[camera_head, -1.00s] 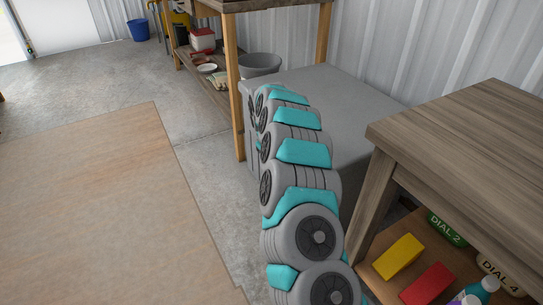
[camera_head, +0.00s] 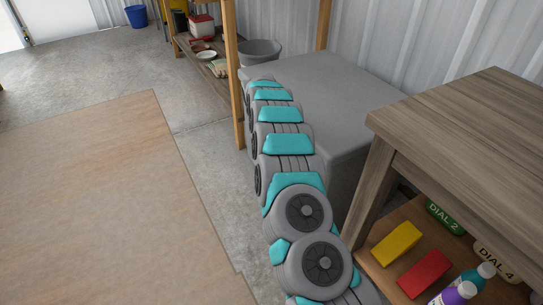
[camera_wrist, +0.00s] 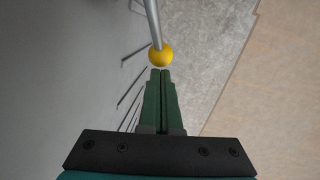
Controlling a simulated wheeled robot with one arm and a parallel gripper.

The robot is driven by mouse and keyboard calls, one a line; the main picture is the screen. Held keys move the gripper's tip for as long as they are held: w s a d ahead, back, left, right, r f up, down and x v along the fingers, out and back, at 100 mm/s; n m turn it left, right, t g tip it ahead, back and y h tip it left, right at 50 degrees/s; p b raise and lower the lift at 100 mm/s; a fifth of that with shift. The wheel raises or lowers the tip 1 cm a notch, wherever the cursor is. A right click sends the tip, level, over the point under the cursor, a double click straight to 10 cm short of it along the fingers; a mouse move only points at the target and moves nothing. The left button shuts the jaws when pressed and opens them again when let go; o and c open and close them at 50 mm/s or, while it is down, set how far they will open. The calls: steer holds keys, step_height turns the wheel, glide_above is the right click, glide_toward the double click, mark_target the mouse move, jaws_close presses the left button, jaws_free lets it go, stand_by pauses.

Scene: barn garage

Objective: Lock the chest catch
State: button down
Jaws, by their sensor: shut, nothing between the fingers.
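The chest (camera_head: 345,95) is a large grey box with a flat closed top, standing against the corrugated wall. Its front face fills the left of the wrist view (camera_wrist: 60,60). A metal rod (camera_wrist: 152,22) ending in a yellow ball (camera_wrist: 161,55) runs beside that face; it looks like the catch handle. My gripper (camera_wrist: 161,72) has its green fingers shut together, with the tips right at the ball, beside or touching it; I cannot tell which. Nothing shows between the fingers. In the head view my arm hides the chest's front and the gripper.
Dark slots (camera_wrist: 130,90) mark the chest face. A wooden table (camera_head: 470,125) stands at right, its lower shelf holding yellow (camera_head: 396,245) and red (camera_head: 424,273) blocks and bottles. A workbench post (camera_head: 233,75) stands left of the chest. Floor at left is open, with a wooden sheet (camera_head: 110,190).

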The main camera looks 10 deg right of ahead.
steer(key=shift+s+d+f, duration=0.1)
steer(key=shift+s+f, duration=0.1)
steer(key=shift+f, duration=0.25)
steer(key=shift+s+d+f, duration=0.1)
steer(key=shift+s+f, duration=0.05)
steer(key=shift+f, duration=0.4)
steer(key=shift+s+f+g+b, duration=0.3)
steer(key=shift+f+g, duration=0.15)
steer(key=shift+g, duration=0.25)
steer(key=shift+s+d+f, duration=0.25)
steer(key=shift+s+f, duration=0.45)
steer(key=shift+r, duration=0.1)
stand_by(1.2)
steer(key=v, duration=0.7)
steer(key=shift+a+r+b, duration=0.25)
steer(key=shift+b, duration=0.15)
